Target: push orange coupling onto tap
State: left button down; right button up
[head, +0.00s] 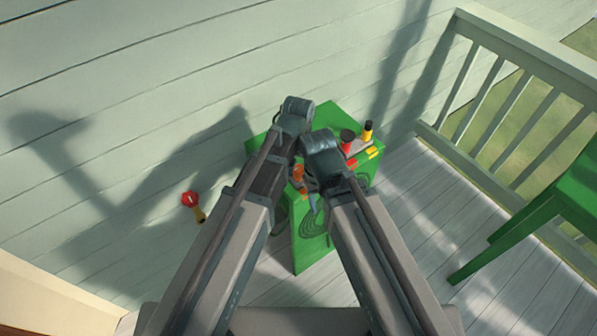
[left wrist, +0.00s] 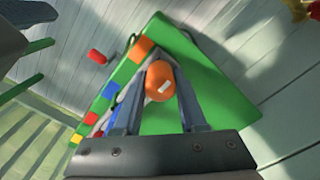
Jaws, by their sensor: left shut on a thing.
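The orange coupling (left wrist: 160,80), with a white mark, sits between the fingers of my left gripper (left wrist: 160,92) in the left wrist view. The gripper is shut on it, above the green box top. In the head view, a bit of orange (head: 298,174) shows beside my left gripper (head: 300,182), partly covered by my arms. The tap (head: 190,200), with a red handle and brass body, is on the wall to the left, apart from the gripper. A piece of it shows at the top right of the left wrist view (left wrist: 299,11). My right gripper's fingers are hard to make out beside the left wrist.
The green box (head: 309,248) stands against the pale plank wall. Red and yellow pieces and a small bottle (head: 367,131) are on its far right side. A red knob (left wrist: 97,56) sticks out beside it. A green chair (head: 560,205) and railing (head: 520,75) stand right.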

pick_arm(q)
jog(key=shift+r+p, duration=1.15)
jog(key=shift+r+p, duration=2.35)
jog(key=shift+r, duration=0.05)
